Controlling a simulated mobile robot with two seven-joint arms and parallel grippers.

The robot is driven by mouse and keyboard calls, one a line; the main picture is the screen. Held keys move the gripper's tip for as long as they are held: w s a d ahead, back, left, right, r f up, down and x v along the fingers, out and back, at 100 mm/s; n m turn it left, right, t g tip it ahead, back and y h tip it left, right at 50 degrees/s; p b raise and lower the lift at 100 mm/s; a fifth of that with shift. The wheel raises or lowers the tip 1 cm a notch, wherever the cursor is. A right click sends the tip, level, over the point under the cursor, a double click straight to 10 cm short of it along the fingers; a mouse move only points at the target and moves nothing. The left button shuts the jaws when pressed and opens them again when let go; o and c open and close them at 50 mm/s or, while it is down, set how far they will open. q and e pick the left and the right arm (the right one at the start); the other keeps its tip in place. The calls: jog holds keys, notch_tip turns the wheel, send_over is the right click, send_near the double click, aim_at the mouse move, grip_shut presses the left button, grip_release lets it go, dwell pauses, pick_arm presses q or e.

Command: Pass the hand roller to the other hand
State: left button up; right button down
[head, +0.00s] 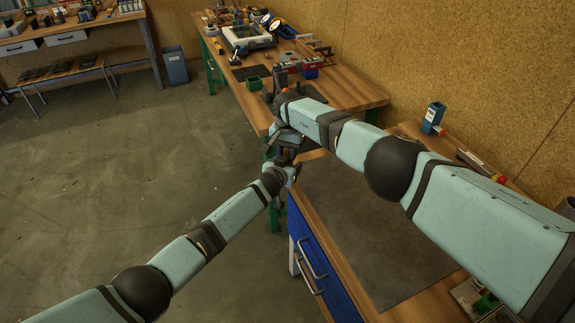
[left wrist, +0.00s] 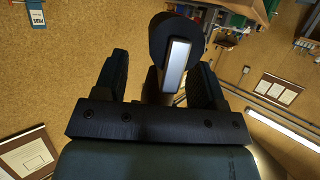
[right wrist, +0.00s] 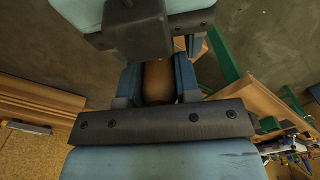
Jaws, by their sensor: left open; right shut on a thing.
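The hand roller has a black drum and a grey metal bracket, seen in the left wrist view (left wrist: 174,66). Its brown handle shows in the right wrist view (right wrist: 158,82), between the fingers of my right gripper (right wrist: 158,70), which is shut on it. My left gripper (left wrist: 161,68) is open, its two fingers on either side of the roller, with gaps visible. In the head view my left gripper (head: 284,162) is just below my right gripper (head: 282,130), and the roller is too small and covered to make out. My left gripper's body fills the top of the right wrist view.
Below the right arm is a workbench with a dark mat (head: 365,235) and blue drawers (head: 318,265). A farther bench (head: 345,88) holds tools and bins close beyond the grippers. A blue container (head: 432,118) stands near the wall. Open floor (head: 130,165) lies to the left.

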pick_arm(q)
jog(key=c, duration=1)
grip_shut()
pick_arm(e)
jog(key=c, duration=0.8)
grip_release()
jog(key=shift+o, duration=0.2)
jog(key=shift+r, duration=0.1)
